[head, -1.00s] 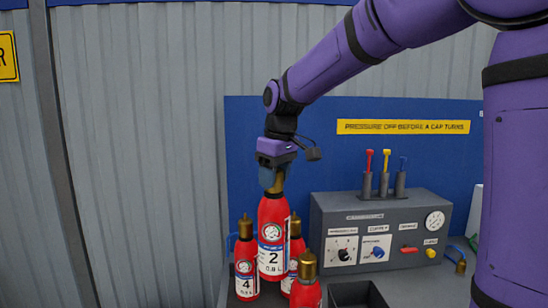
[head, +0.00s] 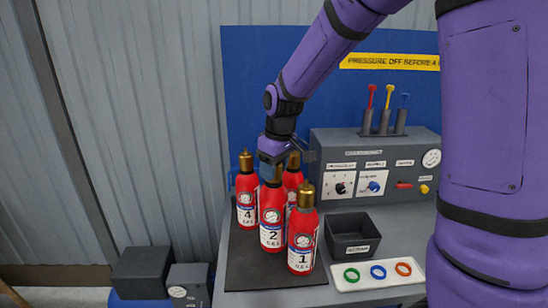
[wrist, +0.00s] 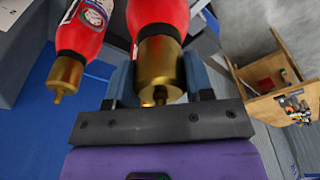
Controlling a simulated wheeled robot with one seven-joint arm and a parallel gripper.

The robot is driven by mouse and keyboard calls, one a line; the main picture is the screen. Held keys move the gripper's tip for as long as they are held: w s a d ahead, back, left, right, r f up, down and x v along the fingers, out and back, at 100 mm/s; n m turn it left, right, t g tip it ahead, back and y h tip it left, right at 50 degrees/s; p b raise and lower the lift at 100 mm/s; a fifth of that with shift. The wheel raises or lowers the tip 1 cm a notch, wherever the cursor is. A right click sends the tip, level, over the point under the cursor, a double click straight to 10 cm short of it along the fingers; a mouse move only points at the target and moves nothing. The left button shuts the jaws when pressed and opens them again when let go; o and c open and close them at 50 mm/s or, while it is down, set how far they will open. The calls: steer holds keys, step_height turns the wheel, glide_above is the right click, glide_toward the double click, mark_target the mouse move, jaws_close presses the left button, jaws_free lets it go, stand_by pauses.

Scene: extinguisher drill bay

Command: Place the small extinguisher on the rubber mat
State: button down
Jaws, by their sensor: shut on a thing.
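My gripper (head: 271,170) is shut on the brass neck of the red extinguisher labelled 2 (head: 272,218). It holds this extinguisher upright at the dark rubber mat (head: 262,284); I cannot tell whether its base touches the mat. In the wrist view the held brass neck (wrist: 160,70) sits between the fingers. Red extinguisher 4 (head: 247,195) stands behind left, and red extinguisher 1 (head: 303,235) stands in front right. Another red extinguisher (head: 293,178) stands behind, mostly hidden. A neighbouring one shows in the wrist view (wrist: 80,35).
An open dark box (head: 352,250) and a white tray (head: 425,268) with coloured rings are to the right of the mat. The grey control panel (head: 375,165) stands behind. The mat's front left part is bare. Dark boxes (head: 143,270) are at lower left.

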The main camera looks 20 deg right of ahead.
steer(key=shift+f, duration=2.05)
steer(key=c, duration=0.5)
jaws_free()
steer(key=shift+f, duration=0.15)
steer(key=r, duration=0.4)
steer(key=s+r, duration=0.1)
steer(key=r, duration=0.3)
steer(key=d+r, duration=0.1)
steer(key=r, duration=0.3)
steer(key=shift+s+r, duration=0.15)
steer(key=shift+s, duration=0.2)
steer(key=s+d+r+m+t, duration=0.1)
steer(key=s+d+r+m, duration=0.1)
steer(key=s, duration=1)
steer(key=s+d+r+m+t+h, duration=0.1)
steer(key=s+r+m, duration=0.3)
steer(key=s, duration=0.9)
steer(key=shift+s+d+t, duration=0.2)
steer(key=shift+d+t, duration=0.35)
steer(key=shift+t, duration=0.25)
